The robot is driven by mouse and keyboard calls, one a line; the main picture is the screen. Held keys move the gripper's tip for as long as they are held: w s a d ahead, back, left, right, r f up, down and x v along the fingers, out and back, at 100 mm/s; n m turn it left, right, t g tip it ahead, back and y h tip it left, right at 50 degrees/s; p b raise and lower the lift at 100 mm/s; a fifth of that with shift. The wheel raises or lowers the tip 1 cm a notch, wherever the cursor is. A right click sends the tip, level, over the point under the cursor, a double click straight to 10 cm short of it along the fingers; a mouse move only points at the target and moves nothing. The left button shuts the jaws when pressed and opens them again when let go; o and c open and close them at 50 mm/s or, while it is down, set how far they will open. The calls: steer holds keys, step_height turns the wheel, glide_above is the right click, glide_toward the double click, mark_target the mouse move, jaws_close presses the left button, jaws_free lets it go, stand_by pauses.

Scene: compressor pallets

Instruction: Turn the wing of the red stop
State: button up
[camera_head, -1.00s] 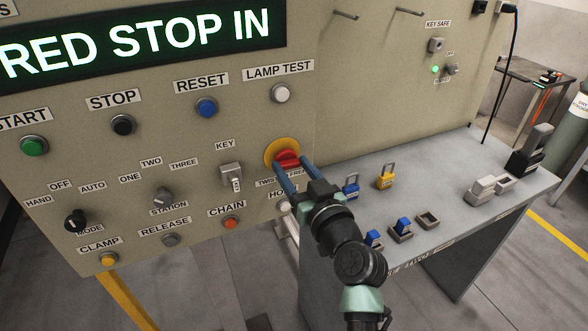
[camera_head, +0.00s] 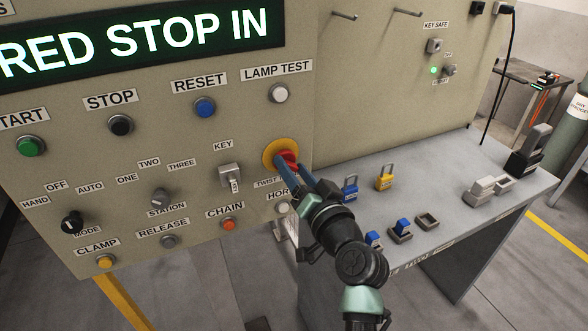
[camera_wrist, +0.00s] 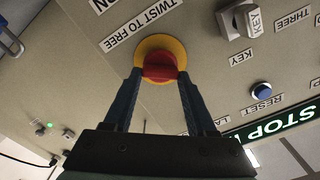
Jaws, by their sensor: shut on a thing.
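The red stop (camera_head: 291,160) sits on a yellow round plate (camera_head: 270,150) on the beige panel, above a label that reads TWIST, partly hidden by my gripper. My gripper (camera_head: 287,168) is at the stop, with its two blue fingers reaching to the red wing. In the wrist view the red stop (camera_wrist: 160,67) lies between the fingertips of my gripper (camera_wrist: 159,76), one on each side, shut on it. The yellow plate shows around it there, with the label TWIST TO FREE (camera_wrist: 142,24) beside it. The display (camera_head: 140,38) reads RED STOP IN.
Close by on the panel are the key switch (camera_head: 230,177), the white lamp test button (camera_head: 278,93), the orange chain button (camera_head: 229,223) and the horn button (camera_head: 283,208). A grey bench (camera_head: 330,240) with blue and yellow padlocks stands to the right.

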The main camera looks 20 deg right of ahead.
stand_by(0.4)
steer(key=o, duration=1.4)
steer(key=s+b, duration=0.1)
steer(key=s, duration=0.5)
steer(key=s+b, duration=0.1)
steer(key=s, duration=0.6)
steer(key=shift+d, duration=0.2)
